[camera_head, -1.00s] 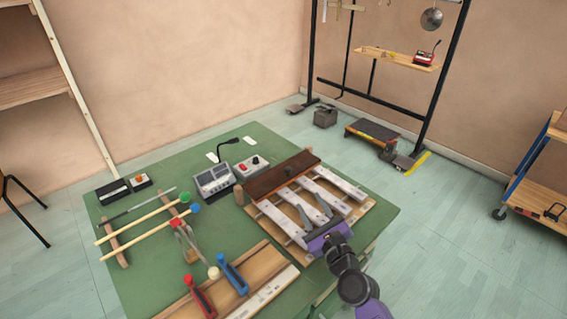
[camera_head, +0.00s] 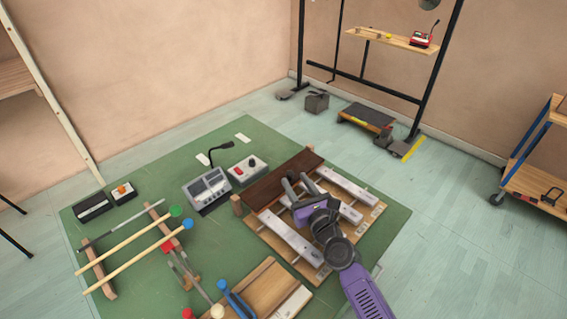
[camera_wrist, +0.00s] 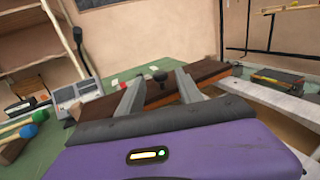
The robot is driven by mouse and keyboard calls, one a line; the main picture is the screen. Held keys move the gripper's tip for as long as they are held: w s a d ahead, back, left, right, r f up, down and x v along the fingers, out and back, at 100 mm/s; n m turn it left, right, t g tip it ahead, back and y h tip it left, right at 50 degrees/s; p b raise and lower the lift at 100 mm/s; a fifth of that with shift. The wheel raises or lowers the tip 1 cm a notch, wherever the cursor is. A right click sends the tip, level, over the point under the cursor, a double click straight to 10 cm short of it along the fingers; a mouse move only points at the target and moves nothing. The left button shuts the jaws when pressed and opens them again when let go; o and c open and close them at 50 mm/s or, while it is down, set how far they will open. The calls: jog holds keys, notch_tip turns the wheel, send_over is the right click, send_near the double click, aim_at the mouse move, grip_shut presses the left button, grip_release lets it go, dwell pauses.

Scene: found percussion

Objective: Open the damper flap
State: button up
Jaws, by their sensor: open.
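The damper flap (camera_head: 268,187) is a dark brown board lying across the far ends of the pale metal bars. It also shows in the wrist view (camera_wrist: 208,70), with a dark round knob (camera_wrist: 160,76) on top. My gripper (camera_head: 297,180) is open over the bars, its fingers pointing at the flap. In the wrist view, the knob appears between the two fingertips of my gripper (camera_wrist: 158,88), a little beyond them. I cannot tell whether a finger touches it. In the head view, my gripper hides part of the flap and knob.
The bars sit on a wooden frame (camera_head: 376,210) on the green table (camera_head: 140,194). A grey console (camera_head: 208,190) and a grey box with a red button (camera_head: 248,170) stand left of the flap. Mallets (camera_head: 135,258) lie at the left. The table's right corner is bare.

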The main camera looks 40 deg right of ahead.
aim_at(286, 167)
jog(key=b+x, duration=0.1)
jog(key=x, duration=0.6)
jog(key=shift+w+d+b, duration=0.1)
jog(key=shift+w+b, duration=0.2)
jog(key=shift+b, duration=0.05)
grip_shut()
dwell(1.1)
